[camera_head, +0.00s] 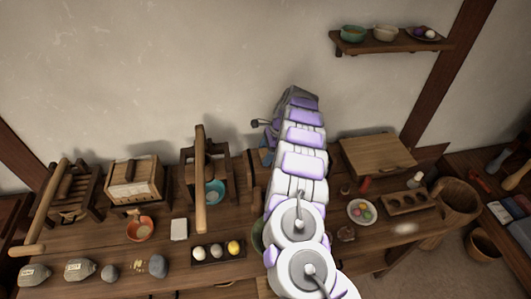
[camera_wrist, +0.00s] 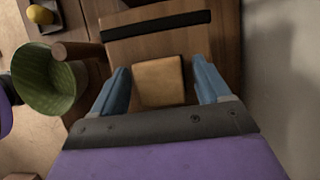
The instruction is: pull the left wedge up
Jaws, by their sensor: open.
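In the wrist view my gripper (camera_wrist: 160,66) is open, with its two blue fingers apart. A pale square-topped wooden block (camera_wrist: 158,81) shows between the fingers, with gaps on both sides. It may be the left wedge; I cannot tell for sure. It sits against a brown wooden body (camera_wrist: 155,45) with a dark band across it. In the head view my arm reaches toward the back of the bench and hides most of this spot. No second wedge can be made out.
A green bowl (camera_wrist: 45,85) and a round wooden bar (camera_wrist: 77,50) are close left of the fingers. The wall (camera_wrist: 285,80) is at the right. On the bench (camera_head: 200,278) stand wooden presses (camera_head: 135,180), a black tray (camera_head: 217,263) with balls, and a plate (camera_head: 352,218).

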